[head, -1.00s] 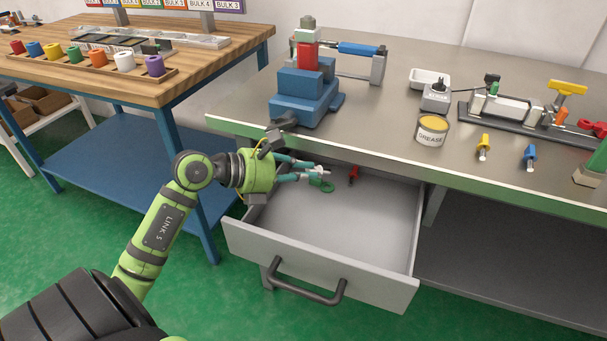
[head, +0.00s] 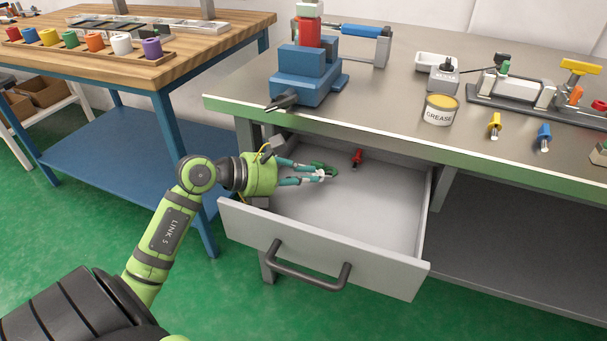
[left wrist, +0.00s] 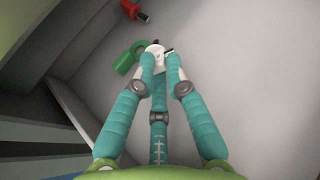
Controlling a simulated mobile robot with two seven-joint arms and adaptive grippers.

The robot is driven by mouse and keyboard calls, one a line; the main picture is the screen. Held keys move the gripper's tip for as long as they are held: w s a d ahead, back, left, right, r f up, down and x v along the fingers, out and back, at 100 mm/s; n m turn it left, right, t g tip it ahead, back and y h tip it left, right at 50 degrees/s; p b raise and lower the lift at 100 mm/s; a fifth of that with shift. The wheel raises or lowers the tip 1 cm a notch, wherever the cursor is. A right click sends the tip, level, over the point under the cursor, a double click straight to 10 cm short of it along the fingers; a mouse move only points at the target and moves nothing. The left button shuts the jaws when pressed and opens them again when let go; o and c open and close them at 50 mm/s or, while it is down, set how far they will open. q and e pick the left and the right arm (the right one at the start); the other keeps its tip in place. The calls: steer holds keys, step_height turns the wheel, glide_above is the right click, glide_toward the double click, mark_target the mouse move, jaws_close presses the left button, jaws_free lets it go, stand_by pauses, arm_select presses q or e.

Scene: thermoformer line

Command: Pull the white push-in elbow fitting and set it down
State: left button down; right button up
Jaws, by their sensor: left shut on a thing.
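The open grey drawer (head: 330,255) holds my left gripper (head: 322,174), which reaches in from the left. Its teal fingers are shut on the white push-in elbow fitting (left wrist: 155,48), which shows between the fingertips in the left wrist view with a dark end to the right. In the head view the fitting is small and mostly covered by the fingers. A green fitting (left wrist: 129,58) is right beside the fingertips. A red fitting (head: 357,157) lies further back in the drawer. I cannot tell whether the white fitting touches the drawer floor. My right gripper is not in view.
The steel bench top (head: 385,110) overhangs the drawer's back. On it stand a blue press (head: 305,75), a grease tin (head: 440,110), and yellow (head: 495,123) and blue (head: 544,136) fittings. The drawer's right side is bare. A wooden bench (head: 215,45) stands left.

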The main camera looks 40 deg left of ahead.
arm_select(q)
steer(key=c, duration=1.2)
jaws_free()
steer(key=shift+r, duration=0.15)
step_height(320, 180, up, 10)
